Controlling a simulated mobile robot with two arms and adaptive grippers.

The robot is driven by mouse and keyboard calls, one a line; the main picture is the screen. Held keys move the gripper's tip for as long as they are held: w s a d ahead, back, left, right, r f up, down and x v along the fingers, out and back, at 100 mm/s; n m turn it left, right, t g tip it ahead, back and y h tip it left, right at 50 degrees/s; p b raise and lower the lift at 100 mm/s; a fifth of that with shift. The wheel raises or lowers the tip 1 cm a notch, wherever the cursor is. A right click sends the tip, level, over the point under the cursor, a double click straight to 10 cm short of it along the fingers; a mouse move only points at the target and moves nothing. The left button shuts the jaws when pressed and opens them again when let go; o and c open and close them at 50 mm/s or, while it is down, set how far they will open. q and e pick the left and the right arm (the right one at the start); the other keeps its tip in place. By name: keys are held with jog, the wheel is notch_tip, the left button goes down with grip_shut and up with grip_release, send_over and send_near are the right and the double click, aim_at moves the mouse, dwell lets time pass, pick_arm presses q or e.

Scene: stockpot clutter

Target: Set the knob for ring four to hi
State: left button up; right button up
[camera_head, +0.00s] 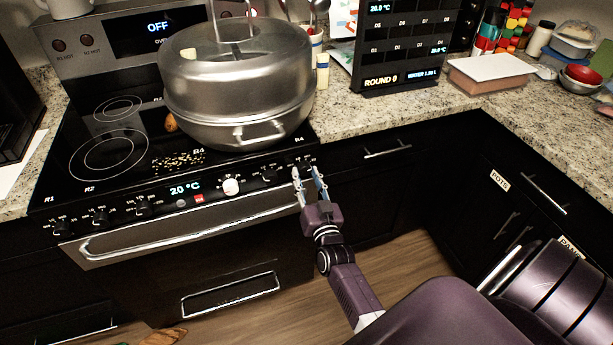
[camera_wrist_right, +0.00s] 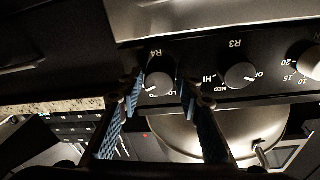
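The R4 knob (camera_wrist_right: 160,83) is a dark round knob on the stove's front panel, below the label R4 in the wrist view. It has a pale mark on its face. LO is printed beside it; its exact setting is hard to tell. My right gripper (camera_wrist_right: 161,97) is open, with one blue-padded finger on each side of the knob; I cannot tell whether they touch it. In the head view the right gripper (camera_head: 309,174) is at the right end of the panel and largely hides the knob. My left gripper is not in view.
The R3 knob (camera_wrist_right: 240,75) is beside R4, and the white oven knob (camera_head: 231,187) is farther left. A large lidded steel pot (camera_head: 236,85) stands on the stove above the panel. The oven handle (camera_head: 180,233) runs below. Drawers and cabinets are to the right.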

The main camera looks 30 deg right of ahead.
jog(key=shift+o, duration=1.2)
jog(key=shift+s, duration=0.1)
jog(key=r+v, duration=0.1)
jog(key=v, duration=1)
jog(key=shift+s+a+f, duration=0.25)
jog(key=shift+s+f, duration=0.15)
jog(key=shift+f, duration=0.1)
jog(key=shift+f, duration=0.1)
